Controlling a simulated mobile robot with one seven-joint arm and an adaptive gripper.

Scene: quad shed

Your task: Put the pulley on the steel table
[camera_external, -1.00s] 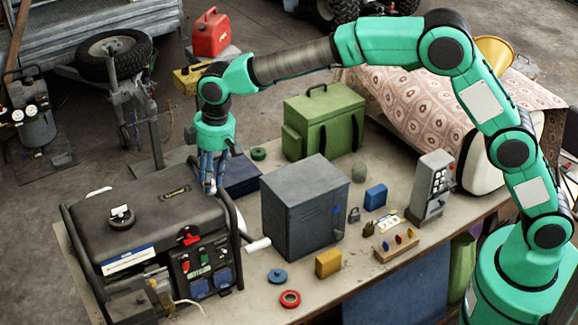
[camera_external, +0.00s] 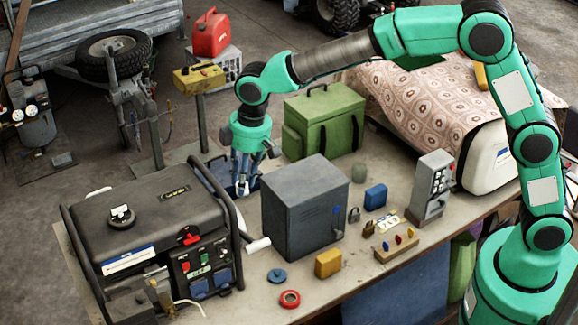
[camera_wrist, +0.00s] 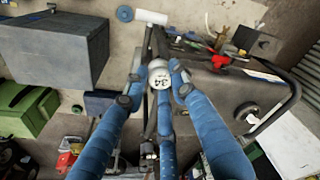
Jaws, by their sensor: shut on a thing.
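My gripper (camera_external: 242,188) hangs pointing down over the workbench, between the black generator and the grey metal box. In the wrist view its blue fingers (camera_wrist: 160,88) are shut on a small, pale round thing marked "34", which I take to be the pulley (camera_wrist: 160,76). In the outside view only a small pale bit of it shows at the fingertips. The beige-topped workbench (camera_external: 235,300) lies below. I cannot tell whether it is the steel table.
The generator (camera_external: 150,215) stands left of my gripper and the grey box (camera_external: 305,205) right. A green case (camera_external: 325,120) is behind. A blue disc (camera_external: 276,275), red ring (camera_external: 290,299) and yellow block (camera_external: 328,263) lie in front. Some bare bench top shows at the front.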

